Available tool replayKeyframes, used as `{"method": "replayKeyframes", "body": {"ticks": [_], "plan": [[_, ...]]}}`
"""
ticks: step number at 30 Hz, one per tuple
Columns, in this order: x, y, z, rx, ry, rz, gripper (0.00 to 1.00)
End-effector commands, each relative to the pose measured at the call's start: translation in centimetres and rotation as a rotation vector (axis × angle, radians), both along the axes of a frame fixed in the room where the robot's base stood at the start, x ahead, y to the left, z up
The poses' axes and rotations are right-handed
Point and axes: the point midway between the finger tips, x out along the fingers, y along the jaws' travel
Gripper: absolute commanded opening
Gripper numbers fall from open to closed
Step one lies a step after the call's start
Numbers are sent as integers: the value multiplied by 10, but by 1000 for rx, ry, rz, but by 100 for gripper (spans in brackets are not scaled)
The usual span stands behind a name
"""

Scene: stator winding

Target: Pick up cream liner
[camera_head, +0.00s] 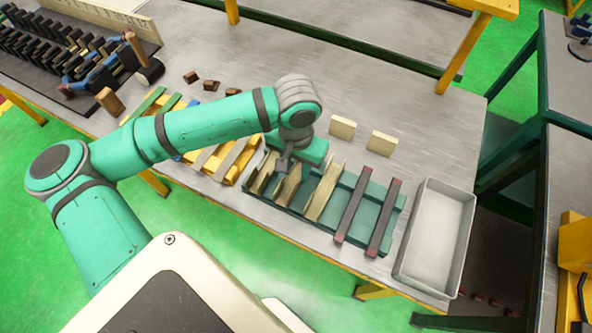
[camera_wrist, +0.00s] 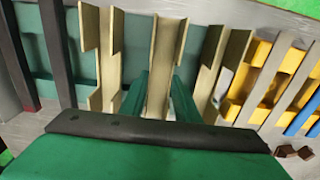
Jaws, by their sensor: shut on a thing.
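Several cream liners stand in a green rack (camera_head: 347,182). The middle cream liner (camera_head: 290,187) is a long, thin channel, and it also shows between my fingers in the wrist view (camera_wrist: 164,60). My gripper (camera_wrist: 160,100) has its green fingers closed on both sides of this liner. Another liner (camera_head: 323,193) stands on one side, at left in the wrist view (camera_wrist: 103,60). A third liner (camera_head: 263,173) is on the other side, at right in the wrist view (camera_wrist: 220,70). In the head view my wrist partly covers the rack's far left end.
Two dark bars with red ends (camera_head: 353,208) lie across the rack's right part. A pale empty tray (camera_head: 437,235) stands right of it. A yellow rack (camera_head: 228,157) is at left. Two cream blocks (camera_head: 381,143) sit behind; the table there is mostly clear.

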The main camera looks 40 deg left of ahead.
Motion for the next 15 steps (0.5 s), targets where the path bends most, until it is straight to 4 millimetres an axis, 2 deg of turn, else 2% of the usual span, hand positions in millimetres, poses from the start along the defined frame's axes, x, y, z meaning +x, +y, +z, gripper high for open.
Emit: {"method": "replayKeyframes", "body": {"ticks": [5,9,15], "plan": [[1,0,11,0,-2,-1,16],[0,0,33,1,-4,-2,16],[-38,2,75,3,-4,-1,16]]}}
